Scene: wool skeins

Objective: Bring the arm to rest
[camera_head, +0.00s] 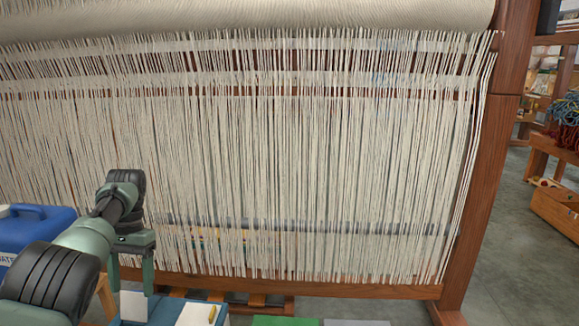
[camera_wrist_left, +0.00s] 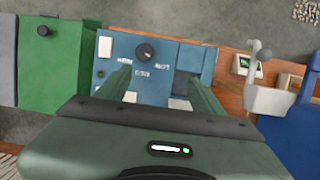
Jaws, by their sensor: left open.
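My left arm comes in from the left in the head view, and my left gripper (camera_head: 131,286) points down with its two fingers apart. It is above or just in front of a blue box (camera_head: 165,310) with white patches on top. In the left wrist view the gripper (camera_wrist_left: 156,76) is open, with nothing visible between its fingers. The blue box (camera_wrist_left: 170,52) there shows a dark knob (camera_wrist_left: 144,52) and small white labels. I cannot tell whether the fingers touch the box. My right gripper is not in view.
A large wooden loom (camera_head: 490,140) with cream warp threads (camera_head: 300,160) stands close behind the gripper. A blue jug (camera_head: 40,222) stands at left. A green box (camera_wrist_left: 50,60) lies beside the blue box. Open grey floor (camera_head: 520,250) shows at right, near a wooden crate (camera_head: 556,208).

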